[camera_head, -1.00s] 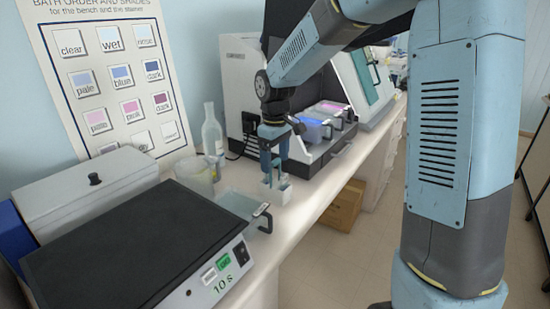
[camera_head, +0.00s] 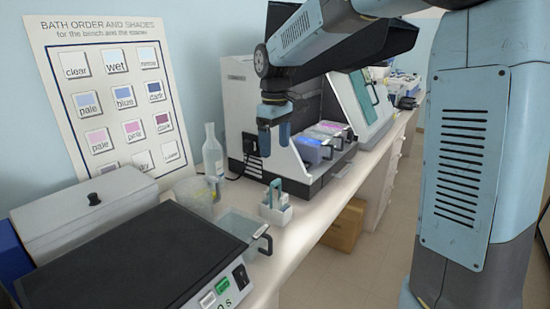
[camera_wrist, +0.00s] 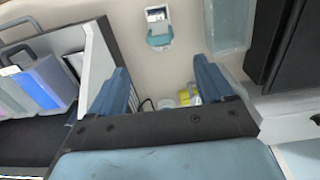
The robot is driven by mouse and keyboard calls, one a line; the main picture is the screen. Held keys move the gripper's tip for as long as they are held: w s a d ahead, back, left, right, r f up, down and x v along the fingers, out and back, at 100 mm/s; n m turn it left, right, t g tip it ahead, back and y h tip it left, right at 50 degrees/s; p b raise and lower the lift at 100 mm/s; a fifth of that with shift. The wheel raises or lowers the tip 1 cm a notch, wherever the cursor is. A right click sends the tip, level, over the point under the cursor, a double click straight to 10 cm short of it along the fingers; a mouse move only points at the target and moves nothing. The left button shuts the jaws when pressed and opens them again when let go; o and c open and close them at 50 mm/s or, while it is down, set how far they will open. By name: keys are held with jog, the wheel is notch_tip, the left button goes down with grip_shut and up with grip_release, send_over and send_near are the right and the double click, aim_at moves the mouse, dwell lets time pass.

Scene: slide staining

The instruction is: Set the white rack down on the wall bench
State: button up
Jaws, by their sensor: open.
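The white rack (camera_head: 275,213) stands upright on the wall bench (camera_head: 325,199), with a blue-grey handle rising from it. It is between the clear tray with a black handle and the stainer. In the wrist view the white rack (camera_wrist: 158,26) lies ahead of the fingers, apart from them. My gripper (camera_head: 274,142) is open and empty, raised above the rack. In the wrist view the two blue fingers of my gripper (camera_wrist: 162,76) are spread with nothing between them.
A clear tray (camera_head: 238,226) and a black-topped device (camera_head: 130,262) stand left of the rack. A glass bottle (camera_head: 212,160) and a beaker (camera_head: 192,193) are behind. The stainer with coloured baths (camera_head: 313,150) is to the right. The bench front strip is clear.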

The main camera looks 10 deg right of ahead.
jog(key=s+d+r+m+t, duration=0.2)
jog(key=s+d+m, duration=0.1)
jog(key=s+d, duration=0.3)
jog(key=s+d+r+m+t, duration=0.1)
jog(key=s+d+r+m, duration=0.2)
jog(key=s, duration=0.5)
jog(key=s+d+f+m+t, duration=0.1)
jog(key=s+d, duration=0.2)
jog(key=s, duration=0.3)
jog(key=s+d+f+m+t, duration=0.1)
jog(key=s+d+f+m, duration=0.1)
jog(key=s, duration=0.4)
jog(key=shift+d+m+t, duration=0.3)
jog(key=shift+d, duration=0.6)
